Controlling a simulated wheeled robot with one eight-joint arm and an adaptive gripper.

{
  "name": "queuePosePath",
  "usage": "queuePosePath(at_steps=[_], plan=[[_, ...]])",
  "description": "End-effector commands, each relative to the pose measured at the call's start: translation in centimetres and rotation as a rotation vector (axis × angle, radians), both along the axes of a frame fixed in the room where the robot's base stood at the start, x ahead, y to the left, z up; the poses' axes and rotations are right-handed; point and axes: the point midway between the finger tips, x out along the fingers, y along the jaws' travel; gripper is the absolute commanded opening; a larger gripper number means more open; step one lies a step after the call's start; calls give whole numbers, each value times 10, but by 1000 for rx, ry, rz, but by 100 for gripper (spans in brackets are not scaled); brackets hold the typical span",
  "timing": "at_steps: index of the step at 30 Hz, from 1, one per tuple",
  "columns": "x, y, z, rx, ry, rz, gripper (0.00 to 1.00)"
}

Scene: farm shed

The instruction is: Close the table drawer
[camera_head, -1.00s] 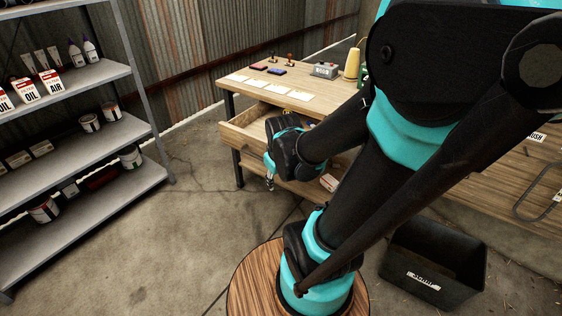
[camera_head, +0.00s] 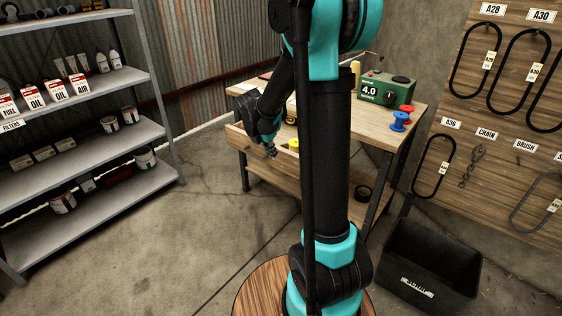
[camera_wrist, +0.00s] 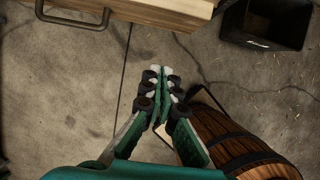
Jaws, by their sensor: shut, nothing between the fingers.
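The wooden work table (camera_head: 408,105) stands beyond my arm in the head view. Its drawer (camera_head: 262,162) shows at the front left, its front standing out past the table leg, so it looks at least partly open. How far is hidden by my arm. In the wrist view the drawer front (camera_wrist: 150,10) crosses the top edge, with a dark bar handle (camera_wrist: 72,22) at the upper left. My gripper (camera_wrist: 160,71) is shut and empty, its fingertips pointing towards the drawer front and apart from it in the picture. In the head view my gripper (camera_head: 271,151) is small beside the drawer.
A green box marked 4.0 (camera_head: 388,90) and red and blue spools (camera_head: 401,120) stand on the table. A black bin (camera_head: 430,262) is on the floor at right. A metal shelf (camera_head: 90,150) stands left. The floor between is clear. A wooden barrel (camera_wrist: 235,140) shows in the wrist view.

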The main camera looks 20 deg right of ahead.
Motion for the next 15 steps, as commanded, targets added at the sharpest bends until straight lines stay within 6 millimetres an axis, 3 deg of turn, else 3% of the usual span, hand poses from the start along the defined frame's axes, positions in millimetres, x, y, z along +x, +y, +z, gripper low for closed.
queuePosePath(at_steps=[15], plan=[[18,-25,-75,2,-2,-4,0]])
